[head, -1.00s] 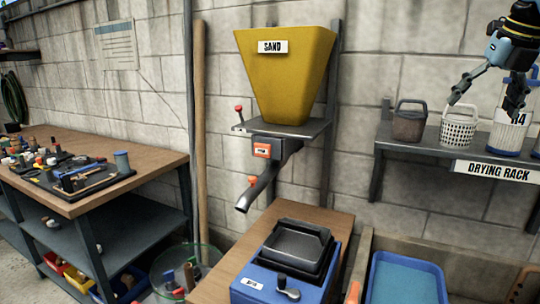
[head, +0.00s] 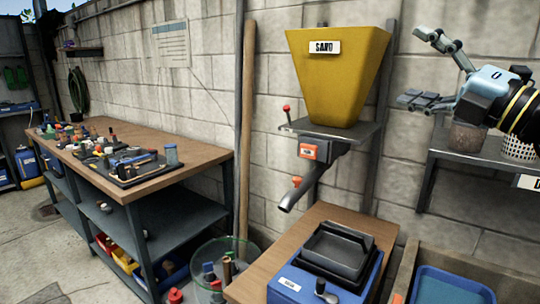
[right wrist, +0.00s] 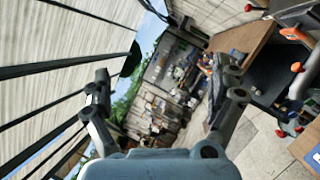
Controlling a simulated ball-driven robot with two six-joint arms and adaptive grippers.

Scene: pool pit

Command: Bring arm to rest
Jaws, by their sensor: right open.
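My right gripper (head: 432,68) is at the upper right of the head view, with its arm coming in from the right edge. Its fingers are spread wide, point left and hold nothing. It is in front of the wall, to the right of the yellow sand hopper (head: 335,80), and covers part of the baskets on the shelf. In the right wrist view the two fingers of this gripper (right wrist: 168,85) stand apart with nothing between them. My left gripper is in neither view.
A shelf (head: 468,150) with a grey-brown basket (head: 468,136) and a white basket (head: 518,148) is behind my right gripper. A blue machine (head: 325,270) stands on a wooden bench under the hopper's spout (head: 300,195). A cluttered workbench (head: 190,155) is at left. Floor shows at lower left.

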